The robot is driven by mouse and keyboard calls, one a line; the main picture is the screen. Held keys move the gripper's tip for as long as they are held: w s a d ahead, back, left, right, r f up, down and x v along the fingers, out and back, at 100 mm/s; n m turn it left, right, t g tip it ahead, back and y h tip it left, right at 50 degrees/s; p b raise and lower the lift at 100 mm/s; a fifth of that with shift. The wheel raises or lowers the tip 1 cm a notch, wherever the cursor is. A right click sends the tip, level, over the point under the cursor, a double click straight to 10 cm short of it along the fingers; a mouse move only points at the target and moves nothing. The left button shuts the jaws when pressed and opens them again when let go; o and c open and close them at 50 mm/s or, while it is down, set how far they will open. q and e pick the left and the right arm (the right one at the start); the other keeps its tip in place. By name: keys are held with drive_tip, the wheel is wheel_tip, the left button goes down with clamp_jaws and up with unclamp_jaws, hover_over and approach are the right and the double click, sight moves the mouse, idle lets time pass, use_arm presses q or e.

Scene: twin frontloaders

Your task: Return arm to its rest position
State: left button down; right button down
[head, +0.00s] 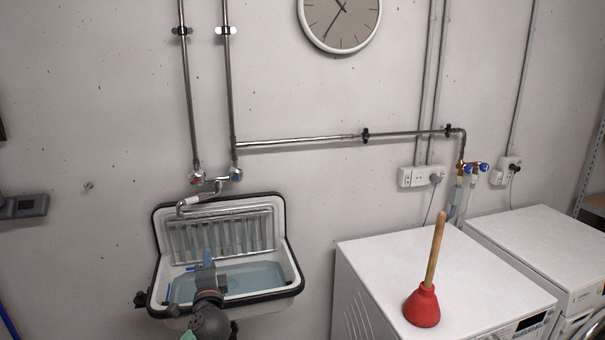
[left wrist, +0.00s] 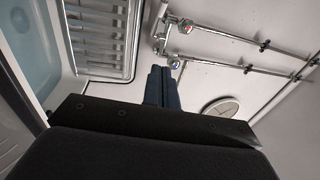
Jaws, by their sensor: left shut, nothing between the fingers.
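My left gripper (head: 205,262) is in front of the wall sink (head: 290,262) in the head view, over the blue water in its basin. In the left wrist view its two dark fingers (left wrist: 161,72) are together with nothing between them. That view also shows the sink's metal grate (left wrist: 98,40) and the water at the left. My right arm and gripper are not in view.
A white machine (head: 385,262) with a red plunger (head: 422,306) on top stands at the right, beside a second white machine (head: 545,235). A tap (head: 190,200), pipes (head: 300,140) and a clock (head: 340,20) are on the wall. The wall left of the sink is mostly bare.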

use_arm(q)
drive_tip(key=s+f+n+g+h, duration=0.1)
drive_tip(key=s+f+n+g, duration=0.3)
drive_tip(key=f, duration=1)
drive_tip(key=s+d+f+g+h, duration=0.1)
drive_tip(key=s+f+g, duration=0.35)
drive_tip(key=f, duration=1.05)
drive_tip(key=s+f+n+g+h, duration=0.1)
drive_tip(key=s+f+n+g, duration=0.15)
drive_tip(key=s+f, duration=0.75)
drive_tip(key=s+d+f+n+g+h, duration=0.1)
drive_tip(key=s+d+f+n+g, duration=0.2)
drive_tip(key=s+f, duration=1.1)
drive_tip(key=s+d+f+n+g+h, duration=0.2)
drive_tip(key=s+f+n+g, duration=0.1)
drive_tip(key=s+f, duration=1.2)
drive_tip(key=shift+d+g, duration=0.4)
drive_tip(key=shift+g, duration=0.1)
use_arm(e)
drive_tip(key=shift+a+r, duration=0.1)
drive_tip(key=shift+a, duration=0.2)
